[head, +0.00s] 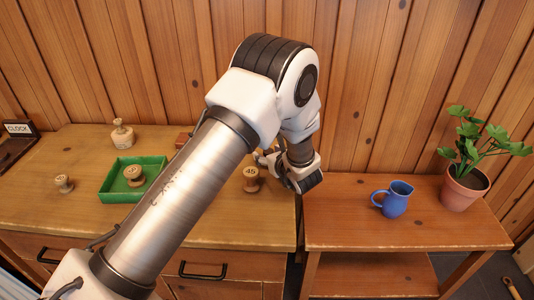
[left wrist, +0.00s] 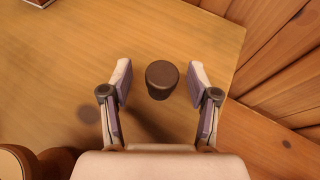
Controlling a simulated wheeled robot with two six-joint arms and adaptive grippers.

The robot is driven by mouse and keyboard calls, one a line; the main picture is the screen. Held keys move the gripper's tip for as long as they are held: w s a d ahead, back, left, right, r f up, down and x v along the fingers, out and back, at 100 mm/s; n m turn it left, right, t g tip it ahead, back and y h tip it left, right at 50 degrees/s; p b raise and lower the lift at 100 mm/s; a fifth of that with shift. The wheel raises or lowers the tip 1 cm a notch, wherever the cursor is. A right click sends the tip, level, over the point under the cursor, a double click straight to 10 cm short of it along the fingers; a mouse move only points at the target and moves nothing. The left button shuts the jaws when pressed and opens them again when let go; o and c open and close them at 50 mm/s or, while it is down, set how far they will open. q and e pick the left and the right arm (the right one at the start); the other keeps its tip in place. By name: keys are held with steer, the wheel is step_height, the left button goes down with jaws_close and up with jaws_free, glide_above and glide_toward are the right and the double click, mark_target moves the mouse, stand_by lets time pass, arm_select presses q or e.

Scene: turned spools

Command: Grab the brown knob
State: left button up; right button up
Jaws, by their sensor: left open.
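The dark brown knob (left wrist: 162,80) stands on the wooden table top in the left wrist view, with a round flat top and a narrower lower part. My left gripper (left wrist: 160,69) is open, with one finger on each side of the knob and a visible gap on both sides. I cannot tell how far above the table the fingertips are. In the head view my left gripper (head: 268,158) is over the right part of the table, partly behind my arm, and I cannot make out the knob there. My right gripper is not in view.
A wooden spool marked 45 (head: 251,179) stands close to the gripper. A green tray (head: 112,191) holds another spool (head: 133,176); a small spool (head: 64,183) and a pale bottle (head: 122,135) stand nearby. The lower right table bears a blue jug (head: 396,199) and a potted plant (head: 465,188).

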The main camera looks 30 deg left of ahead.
arm_select(q)
steer(key=shift+d+r, duration=0.2)
steer(key=shift+d, duration=0.1)
steer(key=shift+c, duration=0.7)
steer(key=shift+f, duration=0.1)
steer(key=c, duration=0.8)
